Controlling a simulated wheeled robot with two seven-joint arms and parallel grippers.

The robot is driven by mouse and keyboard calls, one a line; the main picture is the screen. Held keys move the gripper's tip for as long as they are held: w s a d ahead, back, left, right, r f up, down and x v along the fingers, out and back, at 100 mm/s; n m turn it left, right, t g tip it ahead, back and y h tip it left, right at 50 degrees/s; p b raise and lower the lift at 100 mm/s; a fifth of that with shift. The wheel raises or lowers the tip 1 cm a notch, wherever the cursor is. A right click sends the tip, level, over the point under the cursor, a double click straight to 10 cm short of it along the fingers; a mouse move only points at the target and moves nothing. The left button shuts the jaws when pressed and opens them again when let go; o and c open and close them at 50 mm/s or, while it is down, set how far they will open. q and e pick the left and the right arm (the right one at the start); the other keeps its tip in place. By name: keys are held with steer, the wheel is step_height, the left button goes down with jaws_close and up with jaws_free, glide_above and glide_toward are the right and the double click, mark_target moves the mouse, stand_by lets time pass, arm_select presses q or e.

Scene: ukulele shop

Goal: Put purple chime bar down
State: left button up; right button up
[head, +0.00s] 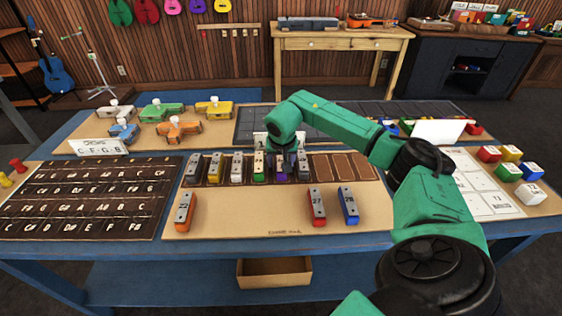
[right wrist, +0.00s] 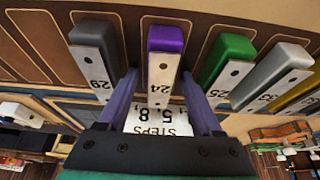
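The purple chime bar (right wrist: 163,65), marked 24, stands in the row on the brown slotted tray (head: 335,168), between a green bar (right wrist: 223,65) and a grey bar (right wrist: 97,60) marked 29. In the head view the purple bar (head: 281,172) is partly hidden under my right gripper (head: 283,157). In the right wrist view the two fingers of my right gripper (right wrist: 160,76) stand on either side of the purple bar, with a visible gap at least on the left side. The bar appears to rest in its slot. My left gripper is not in view.
Empty slots lie right of the row. Orange (head: 184,212), red (head: 317,207) and blue (head: 348,206) bars lie on the tan board in front. A white steps card (right wrist: 158,120) stands just behind the row. Numbered blocks (head: 508,172) sit at the right.

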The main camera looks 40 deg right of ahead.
steer(key=shift+a+r, duration=0.1)
steer(key=shift+r, duration=0.5)
steer(key=v, duration=1.1)
steer(key=shift+s+b, duration=0.15)
steer(key=shift+b, duration=0.15)
